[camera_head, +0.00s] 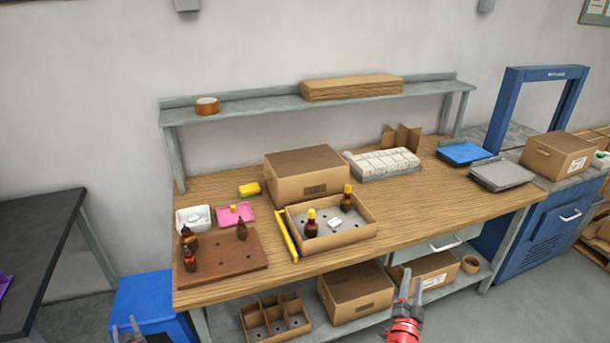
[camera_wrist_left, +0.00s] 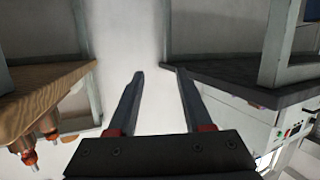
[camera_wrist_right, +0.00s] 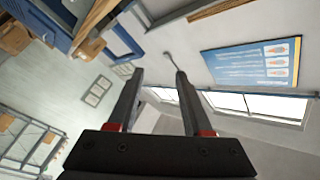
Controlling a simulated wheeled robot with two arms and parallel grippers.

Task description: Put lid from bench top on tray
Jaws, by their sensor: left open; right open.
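An open cardboard tray (camera_head: 362,232) with a grey holed insert stands on the wooden bench top (camera_head: 450,207). Two brown bottles with yellow caps (camera_head: 311,223) and a small white item are in it. A brown cardboard box shape (camera_head: 305,175) sits just behind the tray; it may be the lid, but I cannot tell for sure. My left gripper (camera_head: 124,326) is open and empty at the bottom left, in front of the bench. My right gripper (camera_head: 412,278) is open and empty in front of the bench's front edge. The wrist views show both pairs of fingers apart.
A yellow strip (camera_head: 286,235) lies along the tray's left side. A brown board (camera_head: 220,262) with several dark bottles, a white dish (camera_head: 193,219) and a pink mat (camera_head: 235,214) are to the left. A pale segmented block (camera_head: 383,164) is behind right. Bench top right of the tray is clear.

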